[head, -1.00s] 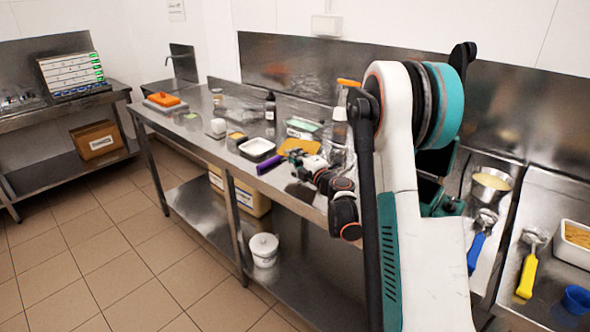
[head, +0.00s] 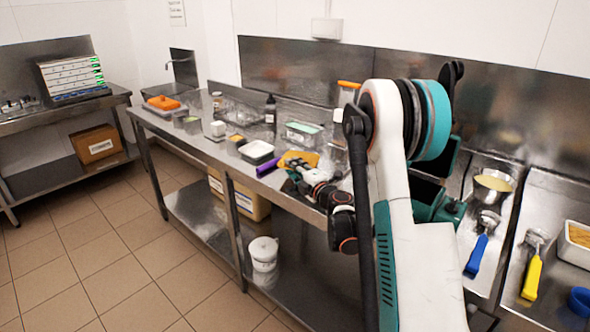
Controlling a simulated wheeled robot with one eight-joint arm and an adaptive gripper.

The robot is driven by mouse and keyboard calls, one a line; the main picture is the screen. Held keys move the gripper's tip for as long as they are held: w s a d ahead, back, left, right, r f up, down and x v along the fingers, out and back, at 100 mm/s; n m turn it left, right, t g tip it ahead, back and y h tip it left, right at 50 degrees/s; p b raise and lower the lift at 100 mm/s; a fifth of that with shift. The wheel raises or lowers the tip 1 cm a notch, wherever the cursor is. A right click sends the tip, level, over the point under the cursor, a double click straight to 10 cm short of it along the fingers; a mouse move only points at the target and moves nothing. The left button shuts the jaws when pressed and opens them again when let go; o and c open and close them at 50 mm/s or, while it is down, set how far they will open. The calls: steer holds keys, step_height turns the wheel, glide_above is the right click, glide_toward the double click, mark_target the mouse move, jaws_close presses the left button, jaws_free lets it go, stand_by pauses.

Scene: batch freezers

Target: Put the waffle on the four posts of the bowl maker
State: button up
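A flat golden-yellow piece (head: 300,157), which looks like the waffle, shows over the middle of the long steel table. My gripper (head: 291,167) is right at its near side, low over the table. The fingers are small and partly hidden by the wrist, so I cannot tell whether they are closed on the piece or whether it rests on something. A purple bar (head: 267,165), like a handle, lies at the table's front edge just left of my gripper. I cannot make out the bowl maker's four posts.
A clear tub with a green top (head: 302,131) and a dark bottle (head: 270,109) stand behind. A blue-handled tool (head: 477,256) and a yellow-handled one (head: 532,275) lie on the right.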

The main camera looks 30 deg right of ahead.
steer(key=shift+r, duration=0.1)
steer(key=shift+s, duration=0.2)
steer(key=s, duration=1)
steer(key=shift+s+d, duration=0.15)
steer(key=shift+s, duration=0.65)
